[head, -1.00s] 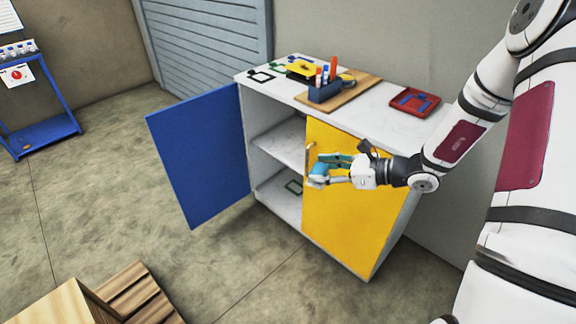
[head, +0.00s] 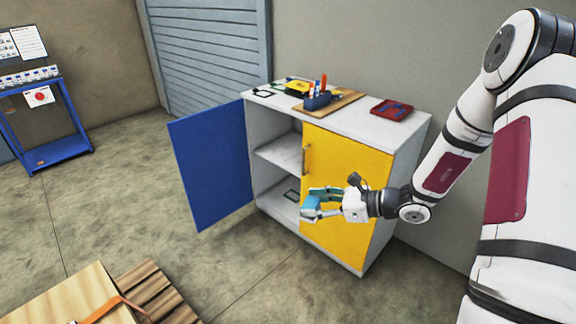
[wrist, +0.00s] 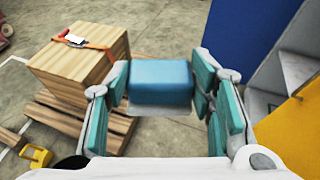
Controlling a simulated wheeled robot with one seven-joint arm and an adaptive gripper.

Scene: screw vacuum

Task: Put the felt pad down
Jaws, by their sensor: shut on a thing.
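The felt pad, a blue block with a pale underside (wrist: 160,82), is between the fingers of my gripper (head: 318,203). My gripper is shut on it. It also shows in the head view as a small blue piece (head: 309,207) at the fingertips, partly covered by the fingers. My gripper is in the air in front of the white cabinet (head: 412,145), before the lower part of its yellow door (head: 345,165). In the wrist view, floor and a wooden pallet lie below the pad.
The cabinet's blue door (head: 210,165) stands open, showing a middle shelf and a dark outline (head: 291,195) on the bottom. The top holds a pen holder (head: 317,101) on a board and a red tray (head: 392,109). A strapped wooden box (wrist: 75,75) sits on a pallet.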

